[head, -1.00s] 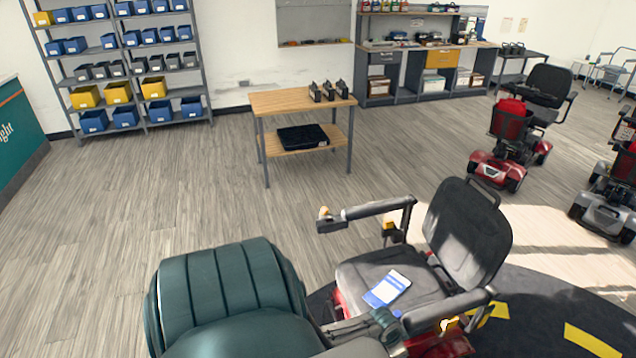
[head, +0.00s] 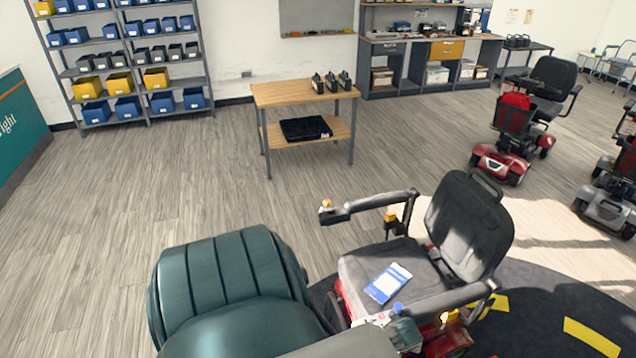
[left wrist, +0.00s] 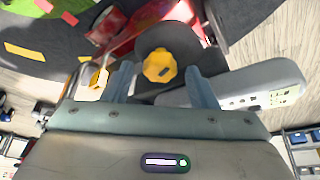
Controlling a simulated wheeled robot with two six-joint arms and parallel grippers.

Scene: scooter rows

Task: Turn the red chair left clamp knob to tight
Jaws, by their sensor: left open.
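The red chair (head: 440,240) has a grey seat, a black backrest and armrests, with red bodywork below. In the left wrist view a yellow lobed clamp knob (left wrist: 159,66) sits on a dark round mount. My left gripper (left wrist: 160,76) is open, with one blue-grey finger on each side of the knob and a visible gap to both. I cannot tell how deep the fingers reach around it. In the head view my left gripper (head: 402,322) is low beside the near armrest, and its fingertips are largely hidden. My right gripper is not in view.
The near armrest (left wrist: 250,83) lies close to the right finger. Another yellow part (left wrist: 100,80) is left of the fingers. A blue-and-white card (head: 388,283) lies on the seat. A wooden table (head: 300,95) stands behind, with open floor around it.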

